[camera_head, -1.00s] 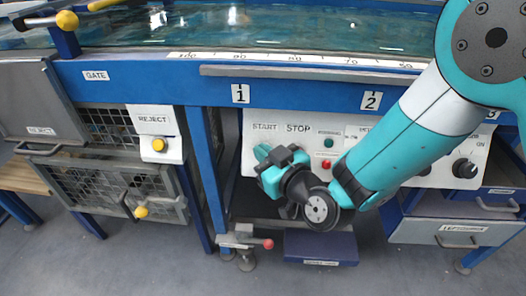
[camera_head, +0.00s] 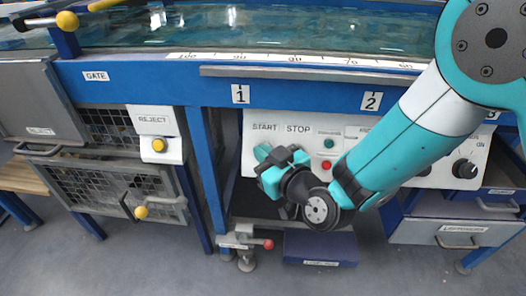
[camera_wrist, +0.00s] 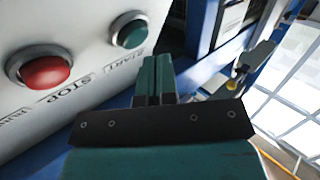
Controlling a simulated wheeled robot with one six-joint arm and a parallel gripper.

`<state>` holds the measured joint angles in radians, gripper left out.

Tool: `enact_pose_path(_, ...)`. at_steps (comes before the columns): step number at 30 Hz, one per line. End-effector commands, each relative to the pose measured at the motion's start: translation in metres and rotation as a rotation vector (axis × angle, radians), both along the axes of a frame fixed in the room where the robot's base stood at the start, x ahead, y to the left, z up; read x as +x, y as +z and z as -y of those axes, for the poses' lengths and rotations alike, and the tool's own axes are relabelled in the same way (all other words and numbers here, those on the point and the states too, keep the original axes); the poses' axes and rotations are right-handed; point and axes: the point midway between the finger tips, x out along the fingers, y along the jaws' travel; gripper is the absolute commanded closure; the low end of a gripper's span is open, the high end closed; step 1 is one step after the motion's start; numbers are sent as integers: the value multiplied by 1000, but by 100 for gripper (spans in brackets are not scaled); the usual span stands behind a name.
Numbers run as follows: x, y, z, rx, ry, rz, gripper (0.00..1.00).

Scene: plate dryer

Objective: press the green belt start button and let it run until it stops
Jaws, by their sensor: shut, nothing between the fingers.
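The green start button (camera_wrist: 130,32) is a round button in a metal ring on a pale panel, beside the START lettering in the wrist view. The red stop button (camera_wrist: 42,70) is to its left. My gripper (camera_wrist: 154,68) is shut and empty, with its fingertips just below the green button in the picture. I cannot tell whether they touch it. The belt's running state is not clear.
A small green button (camera_head: 329,143) and a red one (camera_head: 327,165) are right of the STOP label.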

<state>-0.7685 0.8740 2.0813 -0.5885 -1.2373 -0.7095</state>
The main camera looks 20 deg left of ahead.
Motion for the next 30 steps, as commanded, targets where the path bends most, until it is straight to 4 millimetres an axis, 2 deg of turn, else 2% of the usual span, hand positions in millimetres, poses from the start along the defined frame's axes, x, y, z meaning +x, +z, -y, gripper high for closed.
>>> enact_pose_path(30, 7, -4, -1, 1, 0, -1, 100)
